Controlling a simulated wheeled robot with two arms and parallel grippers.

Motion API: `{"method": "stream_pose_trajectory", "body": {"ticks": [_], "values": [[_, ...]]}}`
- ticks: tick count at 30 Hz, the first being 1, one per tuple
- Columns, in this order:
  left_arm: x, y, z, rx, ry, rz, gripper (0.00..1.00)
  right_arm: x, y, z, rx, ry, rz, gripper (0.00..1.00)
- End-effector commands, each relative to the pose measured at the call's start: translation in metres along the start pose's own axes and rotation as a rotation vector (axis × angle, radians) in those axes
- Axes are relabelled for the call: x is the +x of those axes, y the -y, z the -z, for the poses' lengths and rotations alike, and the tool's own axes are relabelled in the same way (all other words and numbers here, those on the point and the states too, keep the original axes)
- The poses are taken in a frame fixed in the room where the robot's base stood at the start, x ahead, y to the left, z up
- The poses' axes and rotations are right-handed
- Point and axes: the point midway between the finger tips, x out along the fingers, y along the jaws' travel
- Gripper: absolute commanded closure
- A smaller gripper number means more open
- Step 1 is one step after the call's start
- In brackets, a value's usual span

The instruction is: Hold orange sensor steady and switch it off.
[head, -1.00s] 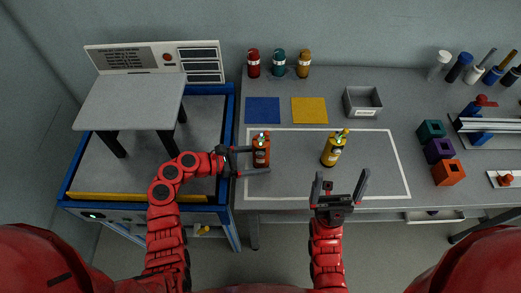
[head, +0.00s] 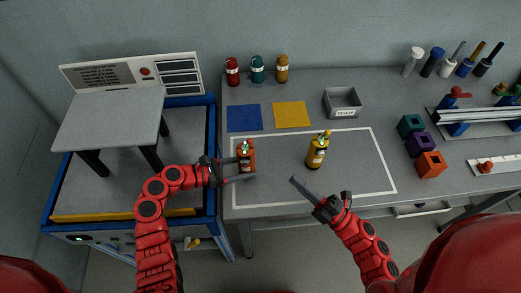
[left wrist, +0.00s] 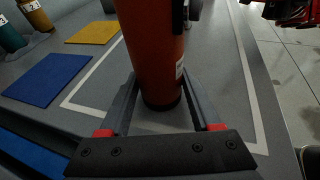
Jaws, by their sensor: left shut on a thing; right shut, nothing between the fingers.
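The orange sensor (head: 247,160) stands upright on the grey table inside the white outline, near its left side. My left gripper (head: 240,172) comes in from the left and is shut on the orange sensor's body. In the left wrist view the orange sensor (left wrist: 155,45) stands between the two fingers, with its base on the table and its top out of frame. A small green spot shows on its top in the head view. My right gripper (head: 301,187) is shut and empty near the table's front edge, right of the orange sensor and below the yellow sensor (head: 316,152).
A blue mat (head: 244,118), a yellow mat (head: 292,115) and a grey bin (head: 342,112) lie behind the outline. Red, teal and yellow bottles stand at the back. Coloured blocks (head: 419,144) and a rail fixture are at right. The table between the two sensors is clear.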

Motion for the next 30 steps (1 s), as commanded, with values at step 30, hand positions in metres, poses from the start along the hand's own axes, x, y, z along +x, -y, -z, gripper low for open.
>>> {"method": "stream_pose_trajectory", "body": {"ticks": [30], "values": [[0.0,0.0,0.0,0.0,-0.001,0.0,0.67,0.1,0.008,-0.005,-0.02,0.011,0.03,1.0]]}}
